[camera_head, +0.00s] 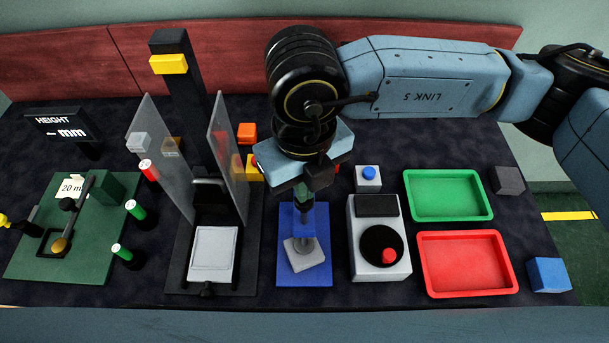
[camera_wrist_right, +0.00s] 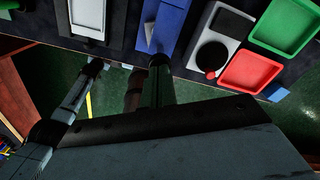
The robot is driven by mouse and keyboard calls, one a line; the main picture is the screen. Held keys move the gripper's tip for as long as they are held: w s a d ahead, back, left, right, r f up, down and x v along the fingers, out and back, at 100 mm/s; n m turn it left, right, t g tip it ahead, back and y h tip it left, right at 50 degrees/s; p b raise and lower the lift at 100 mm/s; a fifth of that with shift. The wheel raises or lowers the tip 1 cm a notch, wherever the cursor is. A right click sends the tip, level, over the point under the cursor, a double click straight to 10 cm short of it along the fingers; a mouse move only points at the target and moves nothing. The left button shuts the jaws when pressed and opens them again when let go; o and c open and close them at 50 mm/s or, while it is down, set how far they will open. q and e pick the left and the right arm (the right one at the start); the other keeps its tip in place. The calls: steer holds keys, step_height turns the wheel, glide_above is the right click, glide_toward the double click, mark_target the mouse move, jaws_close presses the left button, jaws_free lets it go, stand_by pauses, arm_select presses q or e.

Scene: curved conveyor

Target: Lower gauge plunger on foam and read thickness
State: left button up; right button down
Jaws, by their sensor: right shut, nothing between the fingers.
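The blue gauge stand (camera_head: 290,278) is at the front middle of the table. A light grey block (camera_head: 312,260), which looks like the foam, lies on its base. A grey plunger foot sits above or on the block; I cannot tell if they touch. My right gripper (camera_head: 304,198) is shut and empty, pointing down over the top of the stand and hiding part of it. In the right wrist view the blue stand (camera_wrist_right: 168,22) shows beyond the dark fingers. The height display (camera_head: 66,128) at the far left shows dashes and "mm". My left gripper is not in view.
Right of the stand are a grey box with a dial (camera_head: 380,246), a green tray (camera_head: 447,195) and a red tray (camera_head: 466,264). Left is a black fixture with clear upright panels (camera_head: 228,160), close to the stand. A green board (camera_head: 90,245) is further left.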

step_height(320, 180, up, 7)
steer(key=p, duration=0.3)
steer(key=shift+r, duration=0.2)
stand_by(0.6)
